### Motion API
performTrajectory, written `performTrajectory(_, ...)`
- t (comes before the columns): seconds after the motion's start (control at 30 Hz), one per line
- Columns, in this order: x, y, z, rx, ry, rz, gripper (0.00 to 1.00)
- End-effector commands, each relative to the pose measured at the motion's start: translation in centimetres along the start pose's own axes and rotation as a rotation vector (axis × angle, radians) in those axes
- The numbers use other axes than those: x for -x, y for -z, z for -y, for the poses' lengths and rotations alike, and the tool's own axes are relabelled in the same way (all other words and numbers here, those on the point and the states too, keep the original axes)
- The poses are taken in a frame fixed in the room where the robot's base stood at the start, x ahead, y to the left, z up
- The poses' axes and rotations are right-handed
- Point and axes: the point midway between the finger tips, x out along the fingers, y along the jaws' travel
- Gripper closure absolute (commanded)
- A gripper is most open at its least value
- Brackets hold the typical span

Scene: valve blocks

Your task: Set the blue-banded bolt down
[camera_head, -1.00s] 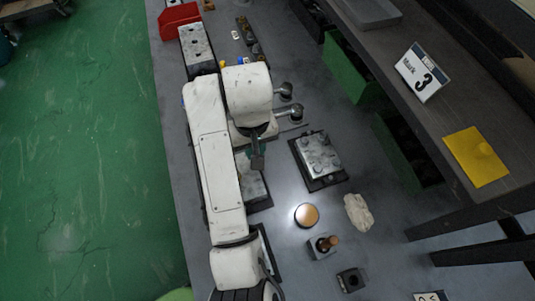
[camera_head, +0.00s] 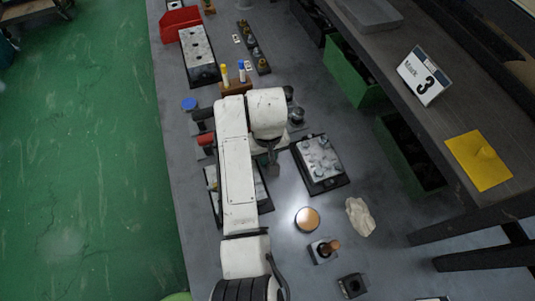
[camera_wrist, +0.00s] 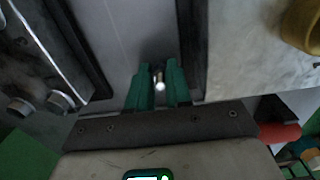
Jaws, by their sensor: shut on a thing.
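My gripper (camera_wrist: 158,88) shows in the wrist view with its green fingers close together around a small shiny bolt (camera_wrist: 160,78). Only the bolt's bright end shows; no blue band is visible. In the head view my gripper (camera_head: 272,157) is partly covered by my arm, and the bolt cannot be made out. It is just left of a silver valve block (camera_head: 318,162) with several bolts on a black base. Another block (camera_head: 212,180) lies mostly under my arm. In the wrist view grey bench surface shows beyond the fingers, between two dark-edged blocks.
A wooden holder (camera_head: 235,87) with yellow- and blue-topped items stands beyond my arm. Clear bench lies between several of these.

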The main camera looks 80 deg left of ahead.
Motion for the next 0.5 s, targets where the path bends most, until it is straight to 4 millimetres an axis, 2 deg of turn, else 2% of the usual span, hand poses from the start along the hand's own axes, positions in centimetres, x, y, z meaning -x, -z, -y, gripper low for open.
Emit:
performTrajectory(0.1, -0.33, 0.0, 0.0, 0.0, 0.0, 0.0, 1.0)
performTrajectory(0.13, -0.28, 0.01, 0.0, 0.0, 0.0, 0.0, 0.79)
performTrajectory(0.23, -0.24, 0.0, 0.01, 0.0, 0.0, 0.0, 0.7)
performTrajectory(0.5, -0.01, 0.01, 0.01, 0.0, 0.0, 0.0, 0.7)
